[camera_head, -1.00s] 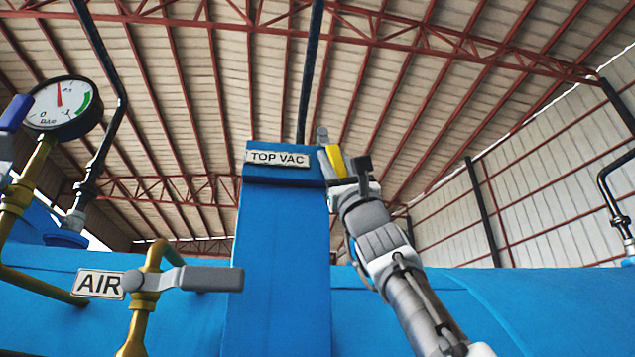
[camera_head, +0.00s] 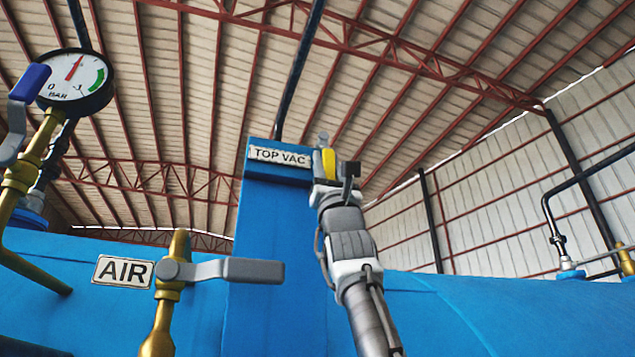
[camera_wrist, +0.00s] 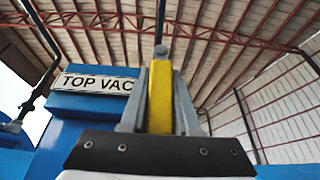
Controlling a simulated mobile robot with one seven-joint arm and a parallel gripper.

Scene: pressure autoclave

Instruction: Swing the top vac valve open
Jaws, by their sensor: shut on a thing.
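The top vac valve shows a yellow handle (camera_head: 329,163) beside the white TOP VAC label (camera_head: 280,156), at the top of a blue column. My gripper (camera_head: 325,165) is at the handle, just right of the label. In the wrist view the yellow handle (camera_wrist: 160,98) stands upright between the two grey fingers of my gripper (camera_wrist: 160,90), which is shut on it. The TOP VAC label (camera_wrist: 97,83) is left of the fingers there. The valve body and its pipe connection are mostly hidden behind my gripper.
A grey AIR valve lever (camera_head: 240,270) sticks out to the right at lower left, by the AIR label (camera_head: 123,271). A pressure gauge (camera_head: 76,82) and a blue-handled valve (camera_head: 28,85) are at far left. Pipes (camera_head: 553,225) stand at right. The space above is open.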

